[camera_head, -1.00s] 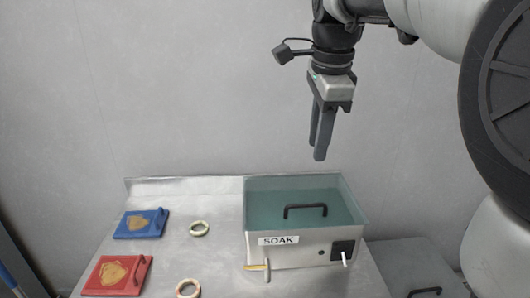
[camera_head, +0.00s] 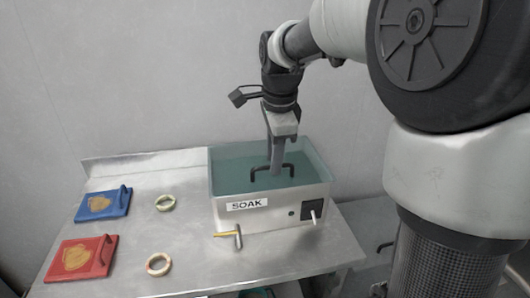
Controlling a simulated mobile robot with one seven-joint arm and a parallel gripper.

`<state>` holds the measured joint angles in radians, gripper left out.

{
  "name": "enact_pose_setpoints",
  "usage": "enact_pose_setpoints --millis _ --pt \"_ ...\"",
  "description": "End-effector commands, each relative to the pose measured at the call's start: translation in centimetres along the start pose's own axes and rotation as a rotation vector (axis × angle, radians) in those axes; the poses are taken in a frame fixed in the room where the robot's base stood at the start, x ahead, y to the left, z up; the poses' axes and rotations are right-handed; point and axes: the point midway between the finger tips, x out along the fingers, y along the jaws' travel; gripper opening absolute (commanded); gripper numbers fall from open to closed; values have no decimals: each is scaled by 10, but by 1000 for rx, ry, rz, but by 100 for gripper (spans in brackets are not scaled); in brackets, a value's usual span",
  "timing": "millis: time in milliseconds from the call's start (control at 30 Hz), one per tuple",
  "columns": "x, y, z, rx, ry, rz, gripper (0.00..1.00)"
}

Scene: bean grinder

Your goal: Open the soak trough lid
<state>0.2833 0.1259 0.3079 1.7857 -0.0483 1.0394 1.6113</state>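The soak trough (camera_head: 270,211) is a pale metal box with a SOAK label on its front, standing at the right part of the steel table. Its translucent teal lid (camera_head: 232,174) lies flat over the top and appears closed. A dark bar handle (camera_head: 254,174) stands up from the lid. My gripper (camera_head: 276,172) points down at the middle of the handle, with its fingertips overlapping the bar in the picture. The fingers are seen nearly edge-on, so I cannot tell their gap or whether they touch the handle.
A small yellow-handled hammer (camera_head: 229,235) lies by the trough's front. A switch box (camera_head: 312,209) with a white lever is on the trough's front. Blue (camera_head: 103,204) and red (camera_head: 81,258) plaques and two rings (camera_head: 165,203) (camera_head: 158,264) lie on the left.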

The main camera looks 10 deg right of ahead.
Motion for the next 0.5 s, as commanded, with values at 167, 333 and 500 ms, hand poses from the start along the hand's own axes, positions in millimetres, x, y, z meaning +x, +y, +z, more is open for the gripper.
enact_pose_setpoints --millis 167,333,500 --pt "3 0 0 0 0 -1 28" --pt "2 0 0 0 0 -1 23" --pt "2 0 0 0 0 -1 0"
